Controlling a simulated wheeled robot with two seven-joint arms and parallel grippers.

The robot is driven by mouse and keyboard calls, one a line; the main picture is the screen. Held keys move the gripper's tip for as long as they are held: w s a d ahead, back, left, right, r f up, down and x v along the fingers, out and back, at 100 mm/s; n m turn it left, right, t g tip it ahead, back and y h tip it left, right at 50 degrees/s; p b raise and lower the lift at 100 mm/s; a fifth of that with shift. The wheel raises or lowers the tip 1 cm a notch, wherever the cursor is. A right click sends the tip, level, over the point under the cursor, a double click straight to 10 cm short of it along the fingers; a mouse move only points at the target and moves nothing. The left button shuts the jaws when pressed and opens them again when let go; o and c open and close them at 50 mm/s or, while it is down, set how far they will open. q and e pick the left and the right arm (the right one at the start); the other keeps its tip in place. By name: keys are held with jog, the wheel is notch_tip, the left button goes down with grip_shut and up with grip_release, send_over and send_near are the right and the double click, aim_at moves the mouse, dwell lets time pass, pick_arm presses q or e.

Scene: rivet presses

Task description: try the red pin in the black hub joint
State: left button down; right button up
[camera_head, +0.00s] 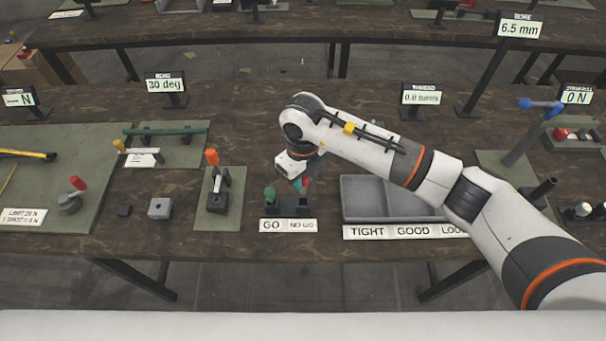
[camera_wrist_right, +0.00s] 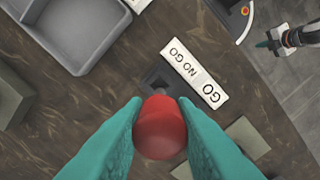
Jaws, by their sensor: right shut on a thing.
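The red pin (camera_wrist_right: 160,127) is between the teal fingertips of my right gripper (camera_wrist_right: 158,140), which is shut on it; the wrist view looks onto its round end. In the head view my right gripper (camera_head: 303,184) is just above a dark gauge block (camera_head: 304,204) with a GO / NO GO label; a green-topped piece (camera_head: 270,194) stands at its left. The block, with a dark hole, partly shows behind the pin in the wrist view (camera_wrist_right: 158,80). A black block (camera_head: 217,204) on a green mat may be the hub joint; I cannot tell. A teal-tipped gripper (camera_wrist_right: 276,42), probably my left, is small in the wrist view.
A grey divided tray (camera_head: 390,197) with a TIGHT / GOOD label lies right of the gauge. A grey block with a hole (camera_head: 160,208) and a small black block (camera_head: 124,210) lie left of the mat. Sign stands line the table's back.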

aim_at(303, 193)
jog(key=shift+f+b, duration=1)
jog(key=shift+f, duration=0.5)
jog(key=shift+b, duration=0.65)
dwell(0.8)
jog(key=shift+f+b, duration=1.9)
jog(key=shift+f, duration=0.05)
jog(key=o, duration=1.1)
jog(key=shift+r, duration=0.1)
notch_tip(303, 193, up, 12)
jog(key=shift+b, duration=1.05)
